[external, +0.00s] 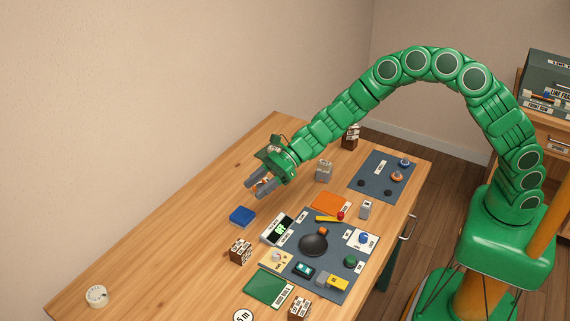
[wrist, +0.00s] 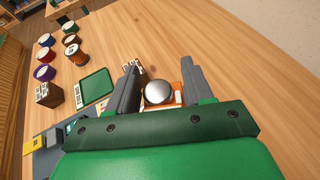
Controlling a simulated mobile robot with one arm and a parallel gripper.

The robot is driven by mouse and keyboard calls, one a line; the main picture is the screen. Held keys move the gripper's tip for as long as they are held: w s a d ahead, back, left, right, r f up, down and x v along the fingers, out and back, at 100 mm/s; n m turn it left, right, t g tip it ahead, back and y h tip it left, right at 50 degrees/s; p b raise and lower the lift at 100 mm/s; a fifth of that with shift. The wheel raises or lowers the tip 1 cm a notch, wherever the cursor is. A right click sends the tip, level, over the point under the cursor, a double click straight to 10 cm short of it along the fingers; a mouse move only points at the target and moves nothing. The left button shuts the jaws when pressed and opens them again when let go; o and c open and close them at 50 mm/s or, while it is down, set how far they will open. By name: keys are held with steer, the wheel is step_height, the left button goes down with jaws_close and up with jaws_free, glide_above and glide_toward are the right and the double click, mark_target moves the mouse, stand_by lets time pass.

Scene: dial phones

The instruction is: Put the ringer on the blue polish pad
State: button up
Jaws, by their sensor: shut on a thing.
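The ringer (wrist: 158,92) shows in the wrist view as a shiny silver dome on an orange and white base. My gripper (wrist: 160,66) is shut on it, one grey finger on each side. In the external view my gripper (external: 253,188) is in the air over the back part of the table, with a small orange-brown bit of the ringer between the fingers. The blue polish pad (external: 242,216) is a small blue block on the bare wood, below and slightly left of my gripper in the picture. I cannot make out the pad in the wrist view.
A dark mat (external: 325,275) crowded with small parts lies right of the pad, with a black-and-white display box (external: 278,229) at its edge. A dark lettered block (external: 241,252) stands near the pad. A green pad (external: 270,288) lies nearer the camera. The table's left side is mostly clear.

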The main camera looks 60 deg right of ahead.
glide_above(237, 216)
steer(key=s, duration=0.2)
steer(key=f, duration=0.5)
steer(key=shift+w+d, duration=0.25)
steer(key=shift+d, duration=0.15)
steer(key=shift+w+a+f, duration=0.2)
steer(key=shift+w+f, duration=0.15)
steer(key=shift+f, duration=0.15)
steer(key=shift+w+a+f, duration=0.15)
steer(key=shift+w+f, duration=0.2)
steer(key=shift+f, duration=0.1)
steer(key=shift+a+f, duration=0.1)
steer(key=shift+f, duration=1.4)
steer(key=shift+f, duration=0.1)
steer(key=o, duration=1.2)
steer(key=shift+d, duration=0.2)
steer(key=v, duration=1.1)
steer(key=shift+s+d, duration=0.2)
steer(key=shift+d, duration=0.05)
